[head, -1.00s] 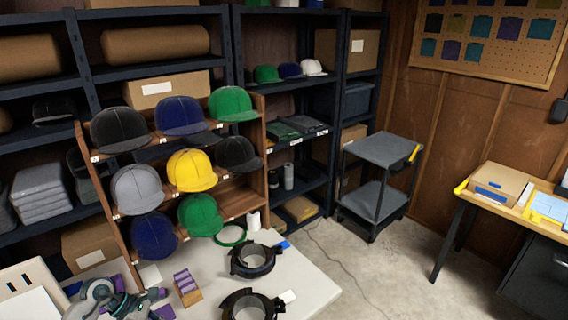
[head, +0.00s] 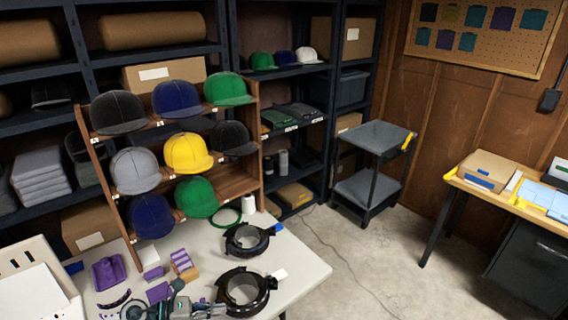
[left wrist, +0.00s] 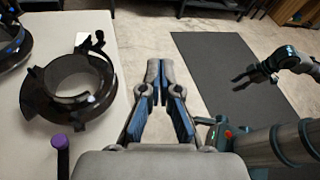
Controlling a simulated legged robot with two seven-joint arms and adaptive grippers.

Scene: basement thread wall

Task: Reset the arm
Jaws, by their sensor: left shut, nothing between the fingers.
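My left gripper (head: 205,310) is low at the bottom edge of the head view, over the front of the white table (head: 305,272). In the left wrist view my left gripper (left wrist: 156,72) has its fingers together with nothing between them. It hangs past the table's edge, above the floor. My right gripper (left wrist: 240,80) shows in the left wrist view, off to the right above a dark mat; its fingers look apart and empty. The right gripper is not in the head view.
Two dark ring-shaped holders, one (head: 247,240) behind the other (head: 246,291), stand on the table near my left gripper. Purple pieces (head: 108,271) lie to the left. A wooden cap rack (head: 240,182) stands behind. A grey cart (head: 375,136) and open floor (head: 345,255) are to the right.

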